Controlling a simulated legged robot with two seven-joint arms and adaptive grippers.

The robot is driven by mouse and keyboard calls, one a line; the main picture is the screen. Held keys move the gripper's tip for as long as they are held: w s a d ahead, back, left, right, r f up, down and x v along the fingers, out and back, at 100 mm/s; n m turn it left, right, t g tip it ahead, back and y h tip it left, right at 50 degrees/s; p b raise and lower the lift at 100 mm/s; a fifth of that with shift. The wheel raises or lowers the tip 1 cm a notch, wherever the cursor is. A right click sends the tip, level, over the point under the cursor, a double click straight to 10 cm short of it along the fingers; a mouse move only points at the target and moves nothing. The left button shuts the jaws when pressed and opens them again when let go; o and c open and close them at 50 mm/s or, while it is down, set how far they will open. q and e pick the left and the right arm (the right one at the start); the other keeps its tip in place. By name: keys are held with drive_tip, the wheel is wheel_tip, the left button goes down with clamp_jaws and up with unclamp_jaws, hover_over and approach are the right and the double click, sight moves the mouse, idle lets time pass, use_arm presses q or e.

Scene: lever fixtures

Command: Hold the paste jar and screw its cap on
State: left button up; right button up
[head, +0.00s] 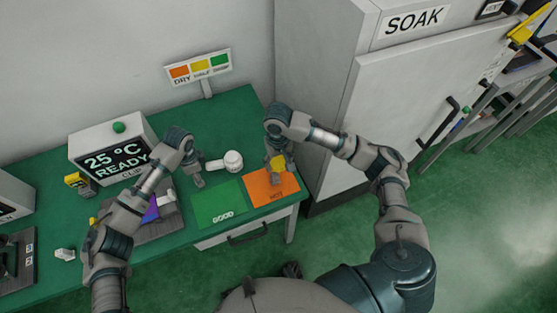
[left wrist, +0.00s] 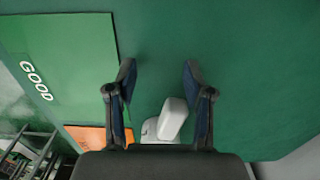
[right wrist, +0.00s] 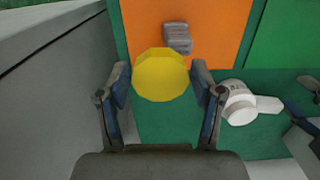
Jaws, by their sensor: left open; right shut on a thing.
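The white paste jar (head: 233,161) stands on the green table, with a pale handle-like block (head: 214,164) sticking out from its left side. The yellow cap (right wrist: 160,75) is between the fingers of my right gripper (right wrist: 160,88), which is shut on it, to one side of the jar and apart from it. The cap also shows in the head view (head: 278,163), near the orange mat. My left gripper (head: 198,181) is open and empty, just left of the jar's block. In the left wrist view, the block (left wrist: 172,118) shows between the open fingers (left wrist: 158,78), with the jar partly hidden behind.
A green mat marked GOOD (head: 218,203) and an orange mat (head: 262,194) lie at the table's front. A small grey block (right wrist: 178,38) is on the orange mat. A display box (head: 115,150) stands at the left. The SOAK cabinet (head: 350,100) stands right of the table.

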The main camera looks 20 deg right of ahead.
use_arm(q)
wheel_tip(320, 180, up, 12)
idle(0.6)
use_arm(e)
drive_tip(key=r+p, duration=0.2)
drive_tip(key=r, duration=0.1)
drive_tip(key=r+p, duration=0.3)
drive_tip(key=r, duration=0.1)
drive_tip(key=shift+w+p, duration=0.2)
drive_tip(key=shift+p, duration=0.15)
wheel_tip(320, 180, up, 7)
drive_tip(key=p, duration=0.6)
use_arm(q)
wheel_tip(320, 180, down, 12)
drive_tip(key=b, duration=1.2)
drive_tip(key=shift+a+r, duration=0.15)
drive_tip(key=shift+r, duration=0.1)
use_arm(e)
wheel_tip(320, 180, down, 15)
drive_tip(key=shift+s+r, duration=0.15)
use_arm(q)
drive_tip(key=shift+r, duration=0.1)
use_arm(e)
drive_tip(key=shift+r, duration=0.1)
